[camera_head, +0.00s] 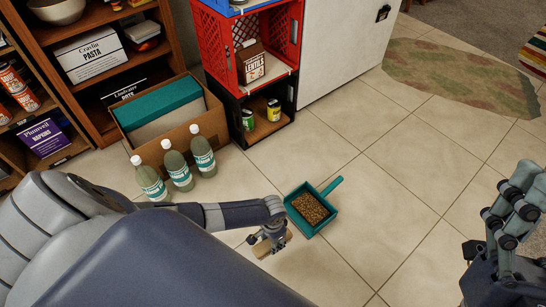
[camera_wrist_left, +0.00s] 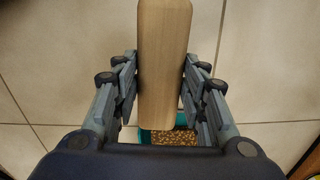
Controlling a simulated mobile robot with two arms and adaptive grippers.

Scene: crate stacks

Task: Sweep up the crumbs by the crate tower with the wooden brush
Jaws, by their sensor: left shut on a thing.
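My left gripper (camera_head: 272,239) is shut on the wooden brush (camera_head: 266,247), low over the tiled floor. In the left wrist view the brush's pale wooden block (camera_wrist_left: 163,65) sits between the fingers; its bristles are hidden. A teal dustpan (camera_head: 326,224) lies on the floor just right of the brush, its handle pointing up and right. Brown crumbs (camera_head: 311,208) lie inside the pan. The crate tower has a black crate (camera_head: 239,139) below a red crate (camera_head: 219,62). My right gripper (camera_head: 505,205) is at the right edge, away from the brush; its jaw opening is unclear.
Three bottles (camera_head: 178,172) and a cardboard box (camera_head: 151,152) stand left of the tower. A wooden shelf (camera_head: 99,115) with groceries is at the far left. A white cabinet (camera_head: 345,45) stands right of the tower. Floor right of the dustpan is clear, up to a patterned rug (camera_head: 460,78).

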